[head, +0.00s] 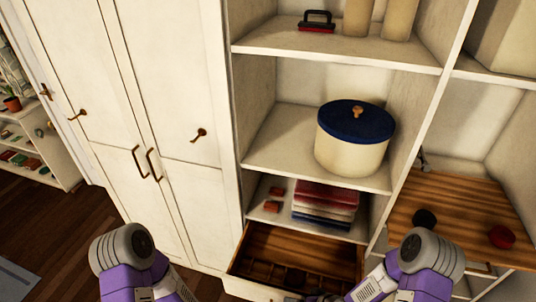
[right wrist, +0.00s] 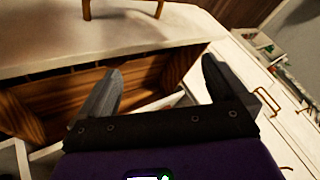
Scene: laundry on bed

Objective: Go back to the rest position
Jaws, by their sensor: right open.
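My right gripper (right wrist: 163,73) shows in the right wrist view with its two dark fingers wide apart and nothing between them. Beyond the fingers is a brown wooden drawer interior. In the head view my right arm (head: 428,255) comes in at the lower right and bends towards the open drawer. A dark part at the bottom edge by the drawer may be its gripper, but it is cut off. My left arm (head: 125,252) is at the lower left, its purple links running off the bottom edge. My left gripper is out of view.
A pulled-out wooden drawer (head: 288,248) stands below shelves holding folded cloths (head: 325,198) and a white pot with a blue lid (head: 352,138). Closed white cabinet doors (head: 165,105) are on the left. A wooden surface (head: 455,205) is at the right. Open floor (head: 75,235) shows at left.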

